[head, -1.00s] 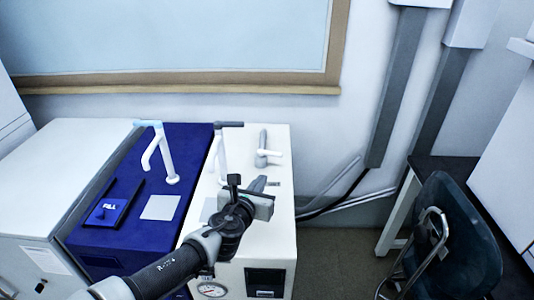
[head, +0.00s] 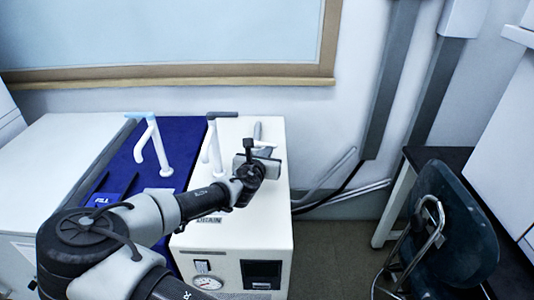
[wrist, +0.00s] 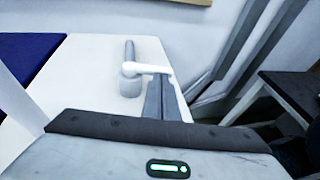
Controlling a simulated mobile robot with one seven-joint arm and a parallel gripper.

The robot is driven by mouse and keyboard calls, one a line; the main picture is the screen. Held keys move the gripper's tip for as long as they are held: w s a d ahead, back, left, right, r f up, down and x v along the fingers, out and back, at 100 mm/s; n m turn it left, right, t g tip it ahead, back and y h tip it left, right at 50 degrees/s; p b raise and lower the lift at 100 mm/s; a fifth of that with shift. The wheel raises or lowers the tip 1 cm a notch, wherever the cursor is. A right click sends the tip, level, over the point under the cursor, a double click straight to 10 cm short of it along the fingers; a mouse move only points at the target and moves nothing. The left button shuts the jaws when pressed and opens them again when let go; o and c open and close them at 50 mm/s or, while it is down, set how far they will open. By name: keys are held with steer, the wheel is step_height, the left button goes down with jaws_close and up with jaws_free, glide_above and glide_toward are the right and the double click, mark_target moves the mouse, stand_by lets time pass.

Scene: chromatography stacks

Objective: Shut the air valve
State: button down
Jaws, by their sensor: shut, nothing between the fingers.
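A grey valve post with a white lever stands at the back of the white cabinet; in the wrist view, the lever (wrist: 150,68) points right from the post (wrist: 129,82). In the head view, the post (head: 257,130) is mostly hidden behind my gripper (head: 262,158). No label shows which fitting is the air valve. In the wrist view, my gripper's fingers (wrist: 163,88) are shut and empty, with tips right at the lever's free end. I cannot tell whether they touch it.
A taller grey-topped tap (head: 215,140) stands left of the valve on the white cabinet (head: 250,235). A white tap with a pale blue handle (head: 155,150) stands on the blue cabinet. A pressure gauge (head: 206,282) is on the front. A dark chair (head: 455,230) stands right.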

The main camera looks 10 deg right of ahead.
steer(key=shift+w, duration=0.1)
steer(key=shift+w+d+r+n+y+p, duration=0.1)
steer(key=shift+d+r+n+y+p, duration=0.1)
steer(key=shift+d+n+y+p, duration=0.25)
steer(key=shift+w+d+f+n+t+y, duration=0.15)
steer(key=shift+d+n+t+y, duration=0.15)
steer(key=shift+y, duration=0.25)
steer(key=shift+w, duration=0.2)
